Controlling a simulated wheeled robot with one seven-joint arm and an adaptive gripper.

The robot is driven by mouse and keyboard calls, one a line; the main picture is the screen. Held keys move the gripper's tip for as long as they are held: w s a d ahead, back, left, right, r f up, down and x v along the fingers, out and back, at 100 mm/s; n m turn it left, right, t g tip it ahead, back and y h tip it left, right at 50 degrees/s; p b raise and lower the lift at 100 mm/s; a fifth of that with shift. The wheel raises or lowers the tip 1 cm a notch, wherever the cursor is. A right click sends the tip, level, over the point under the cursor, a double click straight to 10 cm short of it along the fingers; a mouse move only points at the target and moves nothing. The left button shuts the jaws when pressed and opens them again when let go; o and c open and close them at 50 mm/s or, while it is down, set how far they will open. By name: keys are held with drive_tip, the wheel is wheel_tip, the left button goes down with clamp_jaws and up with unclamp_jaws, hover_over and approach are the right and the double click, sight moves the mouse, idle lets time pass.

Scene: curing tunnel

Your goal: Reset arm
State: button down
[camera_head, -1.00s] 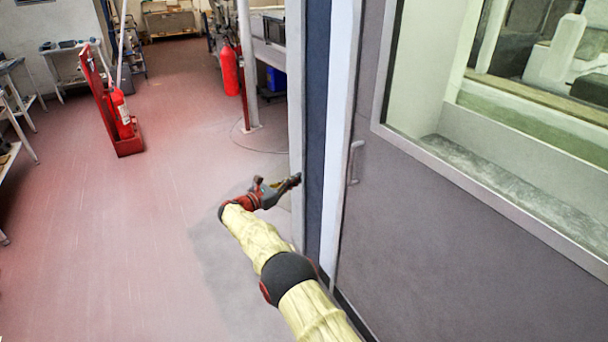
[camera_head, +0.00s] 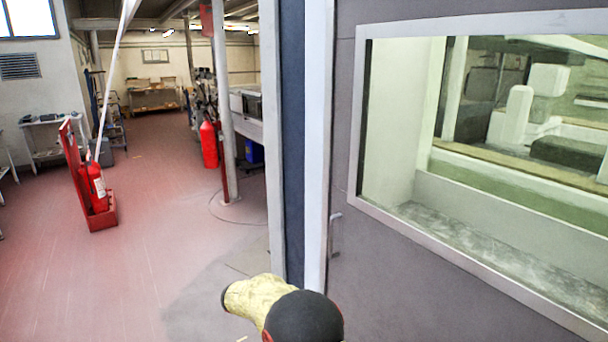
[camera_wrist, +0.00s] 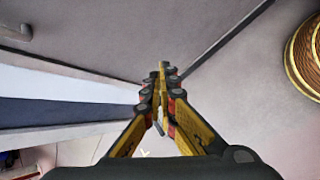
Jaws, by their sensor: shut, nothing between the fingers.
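My gripper (camera_wrist: 162,72) shows in the wrist view with its two yellow and black fingers together at the tips. It is shut and empty, apart from any object. In the wrist view the grey door panel and the white and dark blue frame strips lie beyond and to the left of the fingers. In the head view my gripper is hidden; only my forearm in its yellow sleeve and a dark joint show at the bottom middle, in front of the door frame.
The grey door (camera_head: 400,270) has a small handle (camera_head: 335,232) and a large window (camera_head: 480,180) on the right. A red stand (camera_head: 75,180) with a fire extinguisher (camera_head: 95,188) is at left. Another extinguisher (camera_head: 208,145) stands by a white post (camera_head: 226,110). The red floor between is clear.

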drive_tip(key=s+d+r+m+y, duration=0.2)
drive_tip(key=s+d+r+m, duration=0.3)
drive_tip(key=s, duration=0.9)
drive_tip(key=s+d+r+m+t+y, duration=0.1)
drive_tip(key=s+d+r+m+y, duration=0.2)
drive_tip(key=s+d+r+m, duration=0.3)
drive_tip(key=s+d+r+m+y, duration=0.2)
drive_tip(key=s+d+r+m, duration=0.3)
drive_tip(key=s+d+r, duration=0.4)
drive_tip(key=s+r, duration=0.6)
drive_tip(key=s, duration=0.7)
drive_tip(key=shift+d+r+y, duration=0.2)
drive_tip(key=shift+d+y, duration=0.1)
drive_tip(key=shift+d, duration=0.1)
drive_tip(key=shift+s+d, duration=0.1)
